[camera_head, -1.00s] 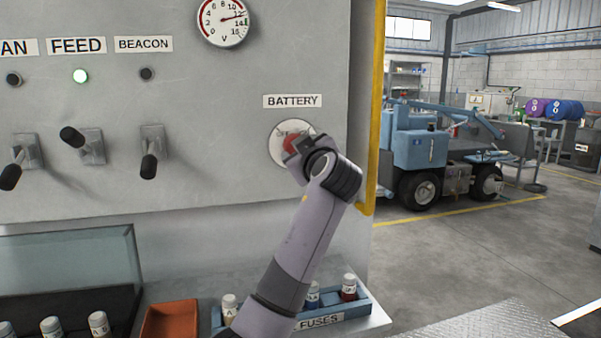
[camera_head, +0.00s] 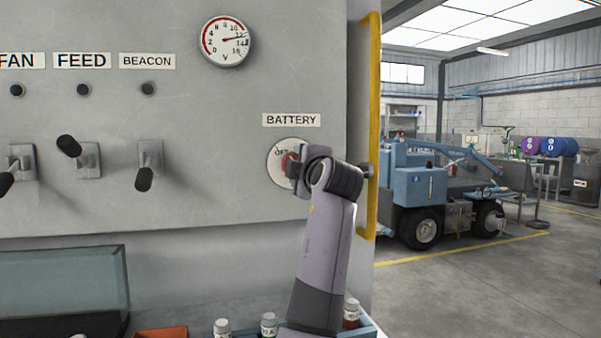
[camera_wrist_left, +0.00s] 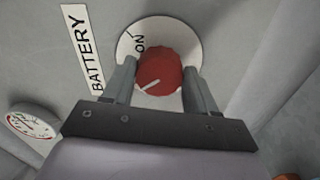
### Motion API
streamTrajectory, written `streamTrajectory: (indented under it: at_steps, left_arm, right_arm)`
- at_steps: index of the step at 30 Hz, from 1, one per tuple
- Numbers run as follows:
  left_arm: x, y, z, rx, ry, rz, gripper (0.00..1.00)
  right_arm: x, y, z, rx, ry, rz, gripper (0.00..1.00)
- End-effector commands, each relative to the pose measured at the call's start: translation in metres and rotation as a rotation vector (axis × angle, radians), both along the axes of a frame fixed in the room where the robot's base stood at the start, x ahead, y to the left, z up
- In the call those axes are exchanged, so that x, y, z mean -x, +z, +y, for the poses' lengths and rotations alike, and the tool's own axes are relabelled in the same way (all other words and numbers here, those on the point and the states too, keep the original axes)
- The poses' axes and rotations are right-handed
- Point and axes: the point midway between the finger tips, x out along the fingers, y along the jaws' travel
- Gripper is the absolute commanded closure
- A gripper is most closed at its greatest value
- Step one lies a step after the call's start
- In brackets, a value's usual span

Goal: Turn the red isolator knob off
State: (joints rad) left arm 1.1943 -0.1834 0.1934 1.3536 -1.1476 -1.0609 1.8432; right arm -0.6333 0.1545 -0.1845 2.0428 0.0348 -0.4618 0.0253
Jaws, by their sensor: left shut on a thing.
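The red isolator knob (camera_head: 287,160) sits on a pale round plate (camera_head: 276,173) under the BATTERY label (camera_head: 291,120). My left gripper (camera_head: 294,172) is at the knob, and my arm hides much of it in the head view. In the left wrist view, the knob (camera_wrist_left: 160,70) is between the two fingers of my gripper (camera_wrist_left: 158,84), which are shut on it. The knob's white pointer line slants toward the lower left there. ON is readable on the plate in that view, and OFF shows at the plate's top in the head view. My right gripper is out of view.
A yellow upright handrail (camera_head: 369,120) stands right of the knob. Switch levers (camera_head: 85,158) are on the panel at left, below dark FAN, FEED and BEACON lamps. A round gauge (camera_head: 225,42) is above.

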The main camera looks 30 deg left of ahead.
Motion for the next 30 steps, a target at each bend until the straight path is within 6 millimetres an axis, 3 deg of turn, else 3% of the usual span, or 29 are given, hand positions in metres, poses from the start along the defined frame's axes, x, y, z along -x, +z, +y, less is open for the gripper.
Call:
streamTrajectory:
  at_steps: [9, 26, 27, 29, 30]
  left_arm:
    - [0.0002, 0.0, 0.0003, 0.084, 0.001, -0.095, 0.73]
    - [0.0002, 0.0003, 0.0005, 0.104, 0.001, -0.119, 0.73]
    - [0.0003, 0.0003, 0.0004, 0.104, 0.001, -0.119, 0.33]
    - [0.0003, 0.0004, 0.0004, 0.103, 0.001, -0.118, 0.17]
    - [0.0003, 0.0004, 0.0004, 0.103, 0.001, -0.118, 0.17]
  right_arm:
    - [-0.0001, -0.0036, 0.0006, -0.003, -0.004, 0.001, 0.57]
    - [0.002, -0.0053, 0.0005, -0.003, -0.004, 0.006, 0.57]
    - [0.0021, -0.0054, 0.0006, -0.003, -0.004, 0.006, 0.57]
    - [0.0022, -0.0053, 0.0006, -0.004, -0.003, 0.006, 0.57]
    - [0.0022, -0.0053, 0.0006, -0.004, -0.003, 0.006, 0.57]
